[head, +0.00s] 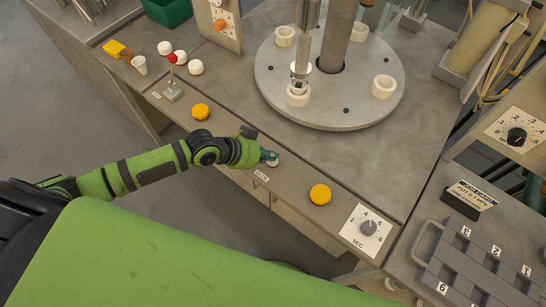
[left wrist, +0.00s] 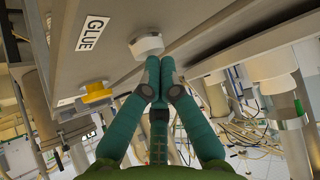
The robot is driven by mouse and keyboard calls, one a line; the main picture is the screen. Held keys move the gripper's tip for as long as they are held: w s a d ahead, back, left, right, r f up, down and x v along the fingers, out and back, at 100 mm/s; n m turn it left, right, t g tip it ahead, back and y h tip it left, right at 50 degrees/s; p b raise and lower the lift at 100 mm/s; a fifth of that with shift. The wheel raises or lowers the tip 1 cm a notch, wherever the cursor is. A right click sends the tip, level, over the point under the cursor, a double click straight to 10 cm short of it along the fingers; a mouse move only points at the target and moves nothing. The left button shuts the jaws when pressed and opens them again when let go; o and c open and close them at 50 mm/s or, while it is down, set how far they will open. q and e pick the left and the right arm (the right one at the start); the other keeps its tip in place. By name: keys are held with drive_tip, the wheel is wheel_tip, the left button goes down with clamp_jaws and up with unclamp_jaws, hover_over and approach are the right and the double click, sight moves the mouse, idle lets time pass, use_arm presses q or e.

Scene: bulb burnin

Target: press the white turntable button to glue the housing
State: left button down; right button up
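The white button (left wrist: 146,45) sits on the grey bench front beside a GLUE label (left wrist: 93,33). In the head view the label (head: 262,175) is just below my left gripper (head: 270,157), which mostly covers the button. In the left wrist view my left gripper (left wrist: 163,66) is shut and empty, its fingertips at the button's edge; I cannot tell whether they touch it. The round grey turntable (head: 345,108) carries several white ring-shaped housings; one housing (head: 298,97) stands under the vertical nozzle (head: 301,70). My right gripper is not in view.
Yellow buttons sit left (head: 201,111) and right (head: 320,194) of my left gripper. A red-tipped lever (head: 172,75), white domes and a white cup (head: 139,65) stand at the left. A SEC dial (head: 366,228) and a grey numbered rack (head: 470,262) are at the right.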

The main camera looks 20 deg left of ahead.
use_arm(q)
drive_tip(key=shift+r+p, duration=0.45)
drive_tip(key=shift+r, duration=0.2)
drive_tip(key=shift+r, duration=0.1)
wheel_tip(320, 180, up, 5)
drive_tip(key=p, duration=0.5)
idle(0.5)
